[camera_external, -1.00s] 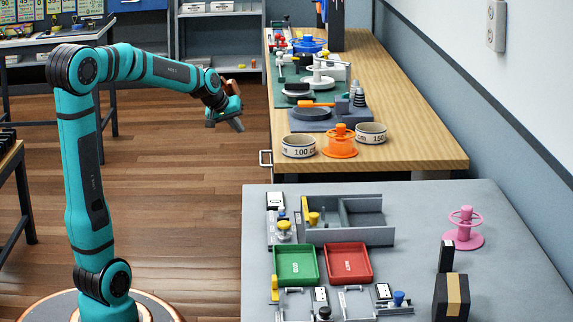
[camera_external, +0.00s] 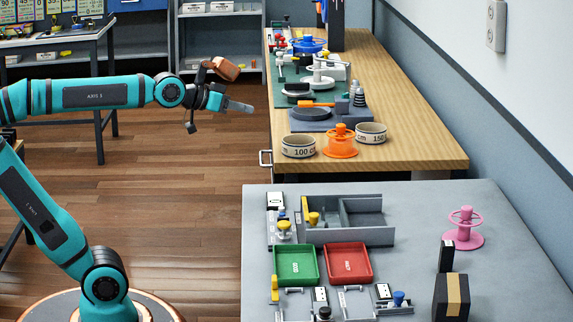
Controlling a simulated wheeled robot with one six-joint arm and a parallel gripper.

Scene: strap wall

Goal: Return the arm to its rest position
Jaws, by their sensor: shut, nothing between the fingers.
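My gripper (camera_external: 238,107) is at the end of my teal arm (camera_external: 95,94), in the air over the wooden floor. It is left of the wooden bench and points to the right. Its fingers are shut with nothing between them. A brown block-like part (camera_external: 222,68) shows above my wrist. My upper arm leans left from its base, and the elbow is out of view past the left edge.
The wooden bench (camera_external: 420,150) holds labelled strap rolls (camera_external: 299,146) and an orange spool (camera_external: 340,143). The grey table (camera_external: 400,265) in front holds a green tray (camera_external: 296,265), a red tray (camera_external: 348,264) and a pink spool (camera_external: 464,230). The floor around my gripper is clear.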

